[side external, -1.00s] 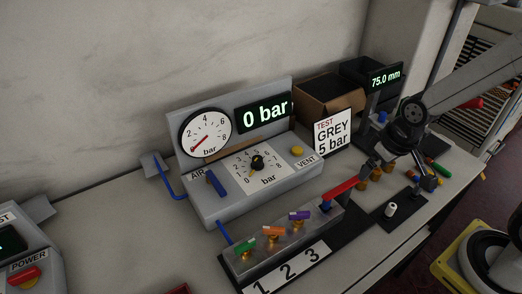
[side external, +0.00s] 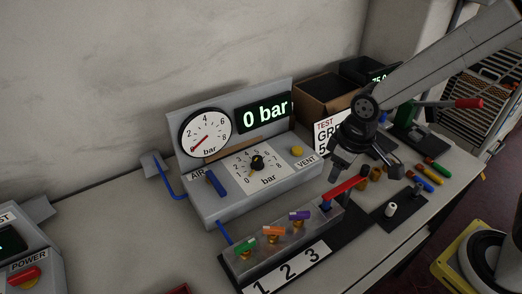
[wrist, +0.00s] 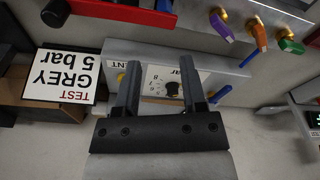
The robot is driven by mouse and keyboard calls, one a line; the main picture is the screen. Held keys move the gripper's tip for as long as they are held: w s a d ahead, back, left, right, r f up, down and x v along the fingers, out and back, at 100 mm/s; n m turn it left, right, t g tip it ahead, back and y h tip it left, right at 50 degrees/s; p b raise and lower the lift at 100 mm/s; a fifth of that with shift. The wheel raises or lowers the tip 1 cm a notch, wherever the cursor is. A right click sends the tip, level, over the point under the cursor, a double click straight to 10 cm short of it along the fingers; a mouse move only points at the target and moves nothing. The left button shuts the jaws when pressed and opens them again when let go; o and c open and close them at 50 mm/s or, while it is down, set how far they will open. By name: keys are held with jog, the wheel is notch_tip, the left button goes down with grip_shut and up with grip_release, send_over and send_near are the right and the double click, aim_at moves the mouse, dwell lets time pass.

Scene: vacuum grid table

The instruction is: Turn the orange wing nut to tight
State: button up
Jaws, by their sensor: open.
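The orange wing nut (side external: 273,231) sits on a brass stem on the clear manifold block, in the middle between a green wing nut (side external: 246,245) and a purple wing nut (side external: 299,215). In the wrist view the orange wing nut (wrist: 260,36) is at the upper right, apart from my fingers. My gripper (side external: 336,178) hangs above the bench, behind and to the right of the manifold. In the wrist view my gripper (wrist: 160,65) is open, with nothing between its fingers.
A red handle (side external: 345,187) stands at the manifold's right end. The air panel (side external: 215,205), with gauge and 0 bar display, is behind the manifold. A TEST GREY 5 bar sign (wrist: 62,76) is near my gripper. Coloured pegs (side external: 428,172) lie at right.

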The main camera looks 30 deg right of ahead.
aim_at(274, 228)
jog(key=a+n, duration=0.2)
jog(key=a, duration=0.3)
jog(key=a+n+g, duration=0.1)
jog(key=a+n, duration=0.1)
jog(key=a, duration=0.4)
jog(key=a+n, duration=0.2)
jog(key=a, duration=0.3)
jog(key=shift+w+a+f+n+g, duration=0.15)
jog(key=shift+w+f+n+g, duration=0.05)
jog(key=shift+f+n+g, duration=0.1)
jog(key=shift+f, duration=0.1)
jog(key=shift+f, duration=3.75)
grip_shut()
